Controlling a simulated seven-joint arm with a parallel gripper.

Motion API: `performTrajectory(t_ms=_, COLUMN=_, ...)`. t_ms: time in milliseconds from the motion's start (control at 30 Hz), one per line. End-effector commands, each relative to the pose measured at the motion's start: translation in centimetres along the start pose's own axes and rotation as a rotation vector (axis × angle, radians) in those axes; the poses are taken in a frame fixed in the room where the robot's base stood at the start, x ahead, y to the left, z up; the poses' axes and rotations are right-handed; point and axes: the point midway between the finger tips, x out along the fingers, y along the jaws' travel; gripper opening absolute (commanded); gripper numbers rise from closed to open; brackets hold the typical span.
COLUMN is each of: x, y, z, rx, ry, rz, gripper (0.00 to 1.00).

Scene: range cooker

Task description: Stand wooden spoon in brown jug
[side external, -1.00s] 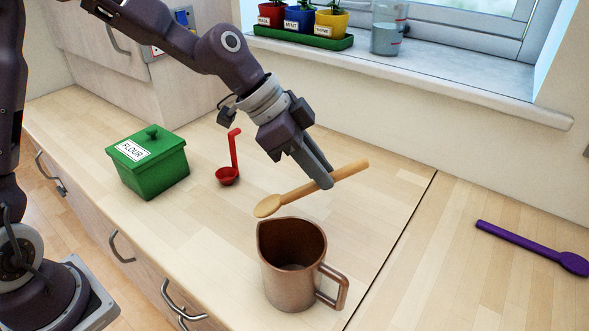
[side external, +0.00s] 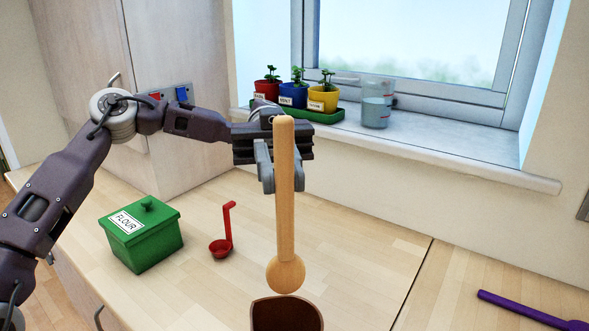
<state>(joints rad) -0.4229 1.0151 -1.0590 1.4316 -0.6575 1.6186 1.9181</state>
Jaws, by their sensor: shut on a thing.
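The wooden spoon (side external: 286,200) hangs upright in the side external view, its round bowl end down and its handle end up. My gripper (side external: 268,188) is shut on the spoon's handle, with the fingers partly hidden behind it. The brown jug (side external: 287,315) stands on the worktop at the bottom edge of the view, and only its upper part shows. The spoon's bowl appears just above the jug's rim and in line with its opening; I cannot tell the exact depth between them.
A green flour box (side external: 142,235) and a red ladle (side external: 225,235) are on the worktop to the left. A purple spoon (side external: 530,311) lies at the right. Potted herbs (side external: 295,92) and a glass jar (side external: 377,103) stand on the windowsill behind my gripper.

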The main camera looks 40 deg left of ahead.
Motion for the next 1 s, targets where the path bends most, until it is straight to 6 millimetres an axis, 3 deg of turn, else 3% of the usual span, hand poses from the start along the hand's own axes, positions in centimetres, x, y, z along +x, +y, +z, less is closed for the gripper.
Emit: performTrajectory(t_ms=1000, x=-0.1, y=0.0, z=10.7, rx=-0.004, ry=-0.001, rz=-0.002, gripper=0.00)
